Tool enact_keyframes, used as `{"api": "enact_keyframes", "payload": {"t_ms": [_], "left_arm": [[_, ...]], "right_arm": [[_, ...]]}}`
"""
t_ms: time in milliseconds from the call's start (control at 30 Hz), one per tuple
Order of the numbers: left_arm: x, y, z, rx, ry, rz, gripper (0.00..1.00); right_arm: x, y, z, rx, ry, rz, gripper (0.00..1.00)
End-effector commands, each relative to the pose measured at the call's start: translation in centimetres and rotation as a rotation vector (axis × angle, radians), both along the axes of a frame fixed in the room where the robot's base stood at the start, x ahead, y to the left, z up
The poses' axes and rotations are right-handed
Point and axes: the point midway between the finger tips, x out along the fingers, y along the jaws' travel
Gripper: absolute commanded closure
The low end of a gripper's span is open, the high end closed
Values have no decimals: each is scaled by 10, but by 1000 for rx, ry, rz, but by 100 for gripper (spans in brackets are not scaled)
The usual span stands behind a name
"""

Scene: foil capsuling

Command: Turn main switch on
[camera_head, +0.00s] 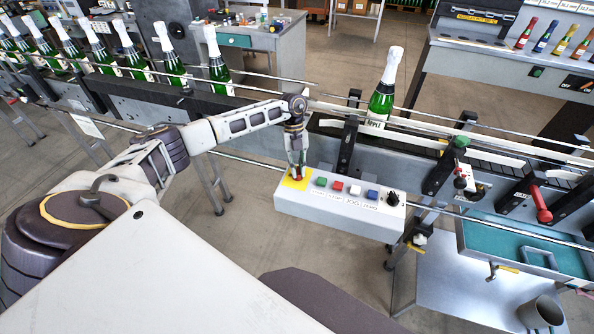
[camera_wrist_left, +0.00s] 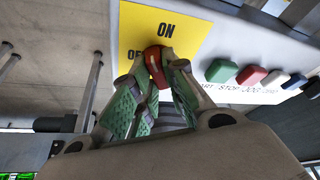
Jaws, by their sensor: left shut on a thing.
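The control box (camera_head: 340,206) is light grey and hangs at the front of the conveyor. At its left end is a yellow plate (camera_wrist_left: 186,28) marked ON at the top, with an OFF label partly hidden at its left. The main switch (camera_wrist_left: 153,60) is a red knob on this plate. My left gripper (camera_head: 296,172) reaches down to the plate. In the left wrist view its green-padded fingers (camera_wrist_left: 160,75) are closed around the red knob. The fingers hide part of the knob, so I cannot tell its exact setting. My right gripper is not in view.
Green (camera_head: 321,182), red (camera_head: 337,186), white (camera_head: 354,190) and blue (camera_head: 372,194) buttons and a black knob (camera_head: 393,199) sit right of the plate. A bottle (camera_head: 384,98) stands on the conveyor behind. A grey mug (camera_head: 541,314) stands at the lower right.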

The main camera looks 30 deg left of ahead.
Motion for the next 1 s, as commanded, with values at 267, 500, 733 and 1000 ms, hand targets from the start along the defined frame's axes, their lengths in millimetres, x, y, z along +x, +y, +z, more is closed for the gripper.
{"api": "enact_keyframes", "payload": {"t_ms": [267,500,733,1000], "left_arm": [[0,-3,-4,0,3,-246,100],[0,-3,-4,1,3,-422,100],[0,-3,-3,0,4,-521,100],[0,-4,-3,-1,4,-553,100]], "right_arm": [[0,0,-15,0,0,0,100],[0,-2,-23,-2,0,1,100],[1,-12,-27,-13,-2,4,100],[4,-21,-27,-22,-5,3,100]]}}
